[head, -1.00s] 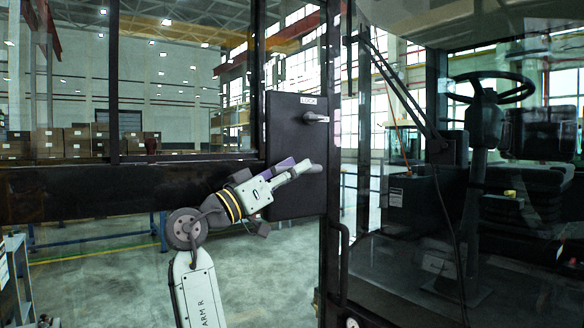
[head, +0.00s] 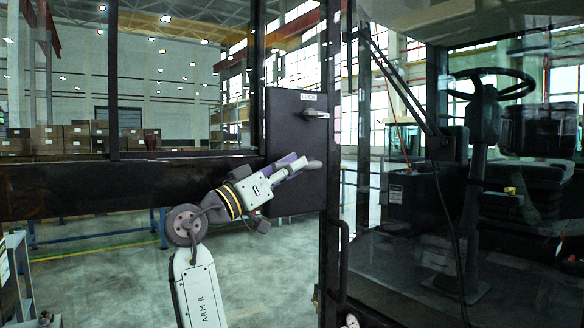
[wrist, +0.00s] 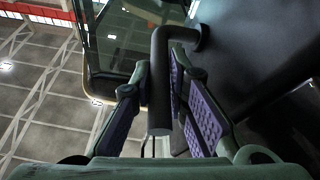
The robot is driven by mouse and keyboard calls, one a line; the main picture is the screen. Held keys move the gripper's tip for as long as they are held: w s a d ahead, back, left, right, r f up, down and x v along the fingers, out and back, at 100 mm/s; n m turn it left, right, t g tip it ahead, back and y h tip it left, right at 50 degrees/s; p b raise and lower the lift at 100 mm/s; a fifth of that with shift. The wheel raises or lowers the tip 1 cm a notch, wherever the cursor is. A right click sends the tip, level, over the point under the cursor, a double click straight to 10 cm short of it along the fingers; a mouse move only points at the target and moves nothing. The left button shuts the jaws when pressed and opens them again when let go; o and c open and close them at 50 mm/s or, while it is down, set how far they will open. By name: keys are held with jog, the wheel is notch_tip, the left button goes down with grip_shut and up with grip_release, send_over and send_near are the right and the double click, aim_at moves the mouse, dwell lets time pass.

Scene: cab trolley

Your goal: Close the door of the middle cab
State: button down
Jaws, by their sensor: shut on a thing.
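The cab door (head: 190,190) is a dark framed leaf with glass on the left of the head view. Near its right edge is a black plate (head: 285,118) with a small label and a grey lever (head: 316,114). My gripper (head: 286,168) is at the lower part of this plate. In the wrist view, a dark L-shaped handle (wrist: 160,85) stands between the purple pads of my gripper (wrist: 158,110), which is shut on it. In the head view the gripper partly hides that handle. I cannot tell how wide the door's gap is.
A dark upright post (head: 330,230) with a grab bar (head: 344,260) stands right of the plate. Beyond it are the cab's steering wheel (head: 490,86) and seat (head: 530,180).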

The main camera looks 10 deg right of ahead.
jog(key=shift+f, duration=0.1)
jog(key=f+b, duration=0.1)
jog(key=b, duration=0.1)
jog(key=shift+f+h+b, duration=0.1)
jog(key=shift+h+b, duration=0.2)
jog(key=shift+h, duration=0.1)
jog(key=shift+f+t+h+b, duration=0.2)
jog(key=shift+t+h+b, duration=0.4)
jog(key=shift+b, duration=0.45)
jog(key=shift+r, duration=0.1)
jog(key=shift+w, duration=0.1)
